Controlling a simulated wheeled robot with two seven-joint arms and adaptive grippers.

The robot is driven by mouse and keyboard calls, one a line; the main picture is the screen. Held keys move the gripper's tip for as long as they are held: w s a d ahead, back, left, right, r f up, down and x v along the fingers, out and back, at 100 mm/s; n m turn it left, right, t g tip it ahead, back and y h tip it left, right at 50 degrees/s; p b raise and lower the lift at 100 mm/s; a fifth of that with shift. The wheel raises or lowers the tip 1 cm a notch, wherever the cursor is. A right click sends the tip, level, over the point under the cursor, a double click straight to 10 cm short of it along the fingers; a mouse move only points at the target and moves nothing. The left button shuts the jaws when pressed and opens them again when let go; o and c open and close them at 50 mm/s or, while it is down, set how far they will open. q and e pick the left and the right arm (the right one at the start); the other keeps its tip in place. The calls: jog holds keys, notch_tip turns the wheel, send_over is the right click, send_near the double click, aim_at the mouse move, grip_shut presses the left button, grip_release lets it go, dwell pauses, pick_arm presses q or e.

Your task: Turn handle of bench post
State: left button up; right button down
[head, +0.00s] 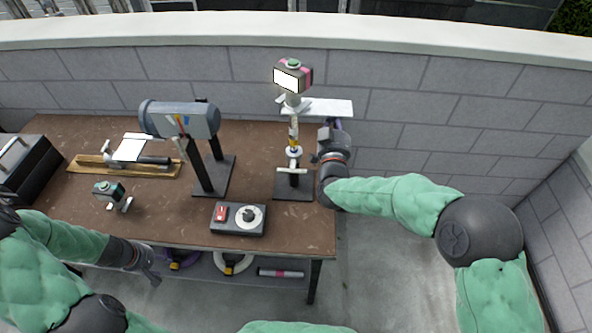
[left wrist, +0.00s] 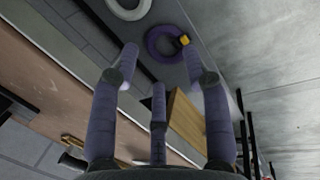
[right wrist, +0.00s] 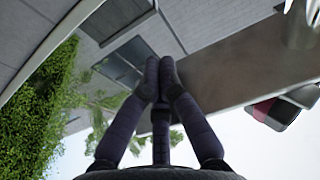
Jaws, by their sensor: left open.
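The bench post (head: 294,135) stands upright on a dark square base at the table's right end. It has a pale crossbar (head: 291,171) low down, a white plate (head: 330,107) and a grey-and-pink boxy device (head: 293,75) on top. I cannot tell which part is the handle. My right gripper (head: 335,123) points up just right of the post, by the plate. Its fingertips are together in the right wrist view (right wrist: 159,66), with nothing seen between them, near the slab's edge. My left gripper (head: 152,275) is open and empty at the table's front edge; its spread fingers show in the left wrist view (left wrist: 160,75).
The brown table (head: 150,217) also carries a grey cylinder on a stand (head: 181,120), a box with a red switch and dial (head: 238,218), and a small device (head: 109,193). Rings (head: 232,263) lie on the shelf below. A block wall (head: 400,100) runs behind; floor right is clear.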

pick_arm(q)
jog(key=w+d+r+m+t+y, duration=0.1)
jog(key=w+d+r+m+t, duration=0.15)
jog(key=w+r, duration=0.45)
jog(key=w+d+r+m+t+y, duration=0.1)
jog(key=w+d+r+m+t, duration=0.15)
jog(key=w+r, duration=0.45)
jog(key=w+d+r+m+t+h, duration=0.2)
jog(key=w+d+r+m+t, duration=0.25)
jog(key=d, duration=0.65)
jog(key=n+t+h, duration=0.6)
send_near(295, 172)
jog(key=x, duration=1)
jog(key=shift+w+d, duration=0.15)
jog(key=shift+w, duration=0.1)
